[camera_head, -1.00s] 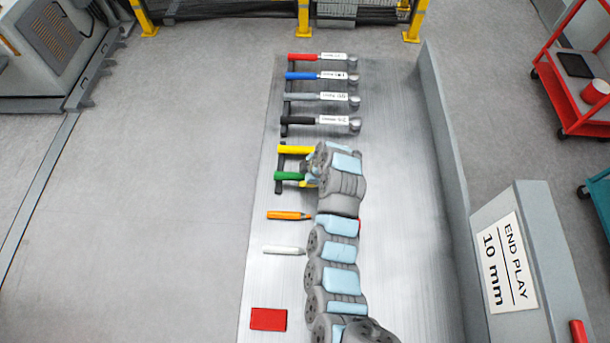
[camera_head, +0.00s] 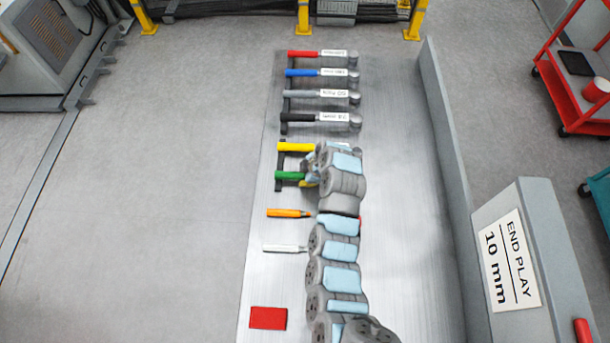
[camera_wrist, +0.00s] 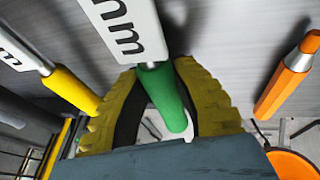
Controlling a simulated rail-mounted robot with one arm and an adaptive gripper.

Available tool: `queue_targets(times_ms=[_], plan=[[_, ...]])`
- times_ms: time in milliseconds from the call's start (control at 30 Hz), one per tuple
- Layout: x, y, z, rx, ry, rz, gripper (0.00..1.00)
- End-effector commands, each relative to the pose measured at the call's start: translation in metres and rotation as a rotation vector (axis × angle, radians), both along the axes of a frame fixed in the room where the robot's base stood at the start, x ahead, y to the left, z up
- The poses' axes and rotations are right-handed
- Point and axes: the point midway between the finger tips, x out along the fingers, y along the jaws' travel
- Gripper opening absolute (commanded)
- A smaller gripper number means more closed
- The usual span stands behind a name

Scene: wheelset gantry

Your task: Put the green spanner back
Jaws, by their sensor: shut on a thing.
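The green spanner (camera_head: 289,176) lies crosswise just below the yellow-handled tool in the head view, its handle end at the black rack (camera_head: 279,186). I cannot tell whether it rests on the rack or hangs just above it. My gripper (camera_head: 311,178) is at its right part, partly hidden by my arm. In the wrist view the green handle (camera_wrist: 163,92) sits between the yellow finger pads of my gripper (camera_wrist: 160,105), which is shut on it. A white label (camera_wrist: 132,28) stands out beyond the handle.
The yellow-handled tool (camera_head: 296,147) lies close above it. Black (camera_head: 298,117), grey (camera_head: 300,93), blue (camera_head: 301,73) and red (camera_head: 301,54) tools lie further up. An orange marker (camera_head: 287,213), a white marker (camera_head: 284,249) and a red block (camera_head: 268,318) lie below.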

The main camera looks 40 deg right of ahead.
Motion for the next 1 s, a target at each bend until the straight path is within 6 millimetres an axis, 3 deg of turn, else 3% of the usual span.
queue_targets(times_ms=[200,233,300,767,1000], plan=[[0.001,0.000,-0.004,0.000,-0.001,0.001,0.00],[0.001,0.000,-0.003,0.000,-0.001,0.001,0.35],[0.001,0.000,-0.003,0.000,-0.001,0.001,0.52],[-0.001,0.000,0.000,0.001,-0.001,0.000,0.52],[-0.006,-0.002,0.015,-0.002,-0.003,-0.001,0.52]])
